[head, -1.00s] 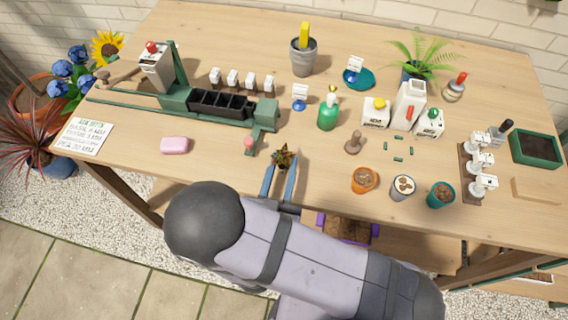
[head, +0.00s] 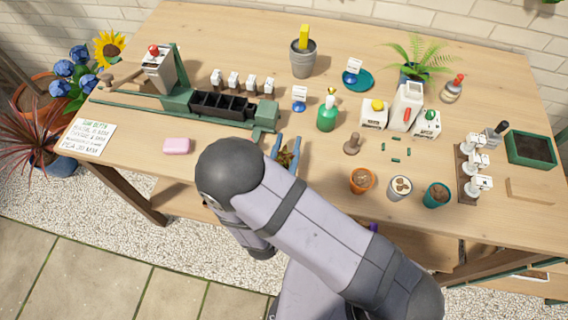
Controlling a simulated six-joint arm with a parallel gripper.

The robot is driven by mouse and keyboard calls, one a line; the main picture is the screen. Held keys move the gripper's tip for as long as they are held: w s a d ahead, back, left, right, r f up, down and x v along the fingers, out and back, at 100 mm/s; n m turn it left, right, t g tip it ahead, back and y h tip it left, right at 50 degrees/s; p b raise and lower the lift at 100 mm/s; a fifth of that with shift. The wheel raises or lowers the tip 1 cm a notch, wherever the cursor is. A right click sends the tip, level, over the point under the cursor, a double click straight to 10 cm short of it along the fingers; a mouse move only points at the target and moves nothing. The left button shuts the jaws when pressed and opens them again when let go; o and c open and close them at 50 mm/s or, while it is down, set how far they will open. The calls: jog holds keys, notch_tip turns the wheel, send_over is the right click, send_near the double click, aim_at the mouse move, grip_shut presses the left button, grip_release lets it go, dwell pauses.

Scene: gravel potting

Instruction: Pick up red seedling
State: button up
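A black cell tray (head: 222,105) in a green frame stands to the left, with a pink block (head: 176,146) before it. An orange pot (head: 362,181), a white pot (head: 399,187) and a teal pot (head: 436,195) stand to the right. A green bottle (head: 327,114) stands behind.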

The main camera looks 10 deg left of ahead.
grip_shut()
jog(key=shift+r, duration=0.2)
notch_tip(320, 180, up, 10)
jog(key=shift+f, duration=0.2)
dwell(0.8)
